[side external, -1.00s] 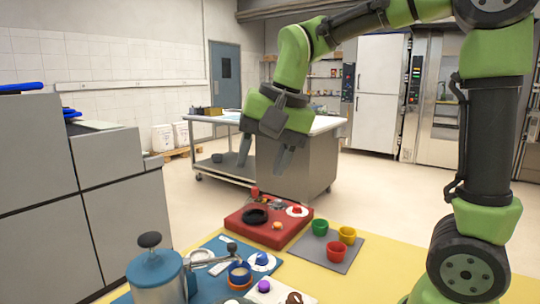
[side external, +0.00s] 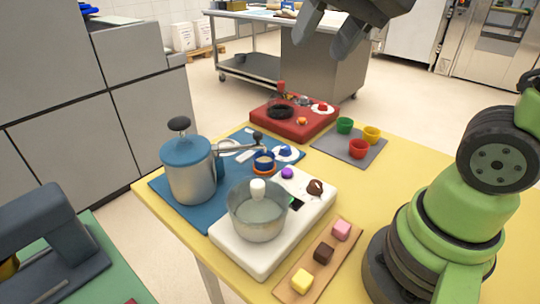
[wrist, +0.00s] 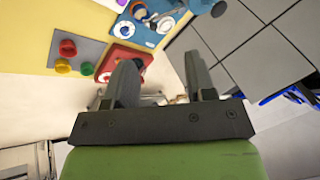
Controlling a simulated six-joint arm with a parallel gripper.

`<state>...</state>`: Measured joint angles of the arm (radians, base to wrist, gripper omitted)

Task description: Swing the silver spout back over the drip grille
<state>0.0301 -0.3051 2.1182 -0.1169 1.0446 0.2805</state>
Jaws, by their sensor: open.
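A silver spout (side external: 236,149) reaches right from the silver pot with a blue lid (side external: 190,168) and ends by a black knob. It lies above the blue mat (side external: 214,216), near a blue cup on an orange saucer (side external: 264,162). A pale round piece (side external: 228,146) lies behind the spout; I cannot tell whether it is the drip grille. My gripper (side external: 322,46) is high and beyond the red block, well away from the spout. In the wrist view my gripper (wrist: 160,62) is open, with nothing between its fingers.
The red block (side external: 312,128) carries a black ring. Green, yellow and red cups (side external: 358,149) stand on a grey mat. A wooden board (side external: 335,252) holds coloured cubes. The yellow table (side external: 400,160) is bare beside the grey mat.

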